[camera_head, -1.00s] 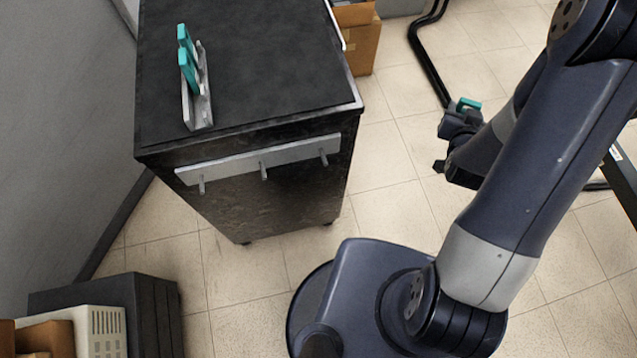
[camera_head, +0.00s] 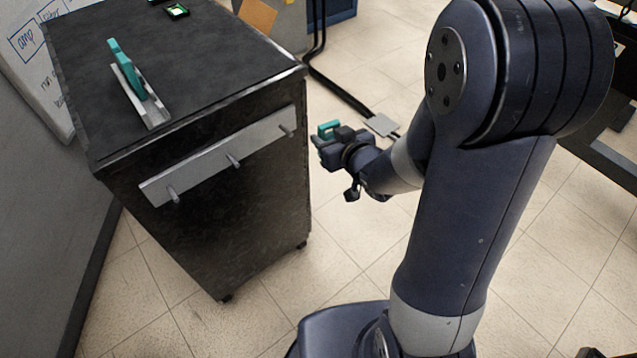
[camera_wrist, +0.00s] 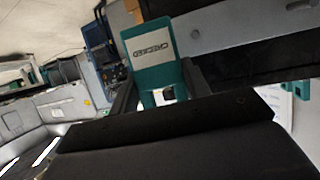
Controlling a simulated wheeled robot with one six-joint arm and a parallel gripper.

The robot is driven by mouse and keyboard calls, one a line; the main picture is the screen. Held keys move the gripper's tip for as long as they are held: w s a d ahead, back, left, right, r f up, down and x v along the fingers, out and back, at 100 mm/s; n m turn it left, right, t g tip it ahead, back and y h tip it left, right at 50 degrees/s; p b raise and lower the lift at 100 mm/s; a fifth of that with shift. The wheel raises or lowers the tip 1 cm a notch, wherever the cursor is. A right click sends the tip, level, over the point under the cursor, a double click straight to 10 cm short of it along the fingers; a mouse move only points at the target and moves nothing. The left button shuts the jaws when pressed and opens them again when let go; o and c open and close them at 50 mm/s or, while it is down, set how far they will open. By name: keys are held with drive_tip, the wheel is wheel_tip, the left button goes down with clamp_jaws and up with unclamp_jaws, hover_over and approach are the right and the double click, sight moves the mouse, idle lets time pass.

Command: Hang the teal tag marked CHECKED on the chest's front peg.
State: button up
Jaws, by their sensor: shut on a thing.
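A teal tag (camera_wrist: 149,66) with a white label, its lettering turned over and hard to read, is in the wrist view. My gripper (camera_head: 326,140) is shut on this tag, whose teal edge shows at the gripper in the head view. The black chest (camera_head: 235,212) stands at left in the head view. A pale grey rail (camera_head: 205,168) crosses its upper front and bears three bare pegs: left (camera_head: 172,193), middle (camera_head: 233,160) and right (camera_head: 287,131). My gripper is to the right of the right peg, apart from the rail.
A whiteboard (camera_head: 35,60) leans at left. A black cable (camera_head: 345,97) runs behind my gripper. Tiled floor is open before the chest.

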drive_tip(key=s+a+f+n+g+y+b, duration=0.1)
drive_tip(key=s+a+f+n+y+b, duration=0.1)
drive_tip(key=f+b, duration=0.4)
drive_tip(key=s+b, duration=0.1)
drive_tip(key=b, duration=0.2)
drive_tip(key=shift+a+f+y+b, duration=0.15)
drive_tip(key=shift+a+y+b, duration=0.15)
drive_tip(key=b, duration=0.2)
approach(281, 132)
drive_tip(key=f, duration=0.1)
drive_tip(key=w+f, duration=0.1)
drive_tip(key=shift+a+f, duration=0.3)
drive_tip(key=shift+f, duration=0.1)
drive_tip(key=shift+p, duration=0.75)
idle(0.9)
idle(0.4)
drive_tip(key=shift+w+a+r+p, duration=0.1)
drive_tip(key=shift+w+a, duration=0.4)
drive_tip(key=shift+w, duration=0.2)
drive_tip(key=shift+w+a+p, duration=0.15)
drive_tip(key=shift+w+a, duration=0.35)
drive_tip(key=shift+w, duration=0.2)
drive_tip(key=shift+w+a+p, duration=0.1)
drive_tip(key=shift+w+a, duration=0.4)
drive_tip(key=shift+w, duration=0.2)
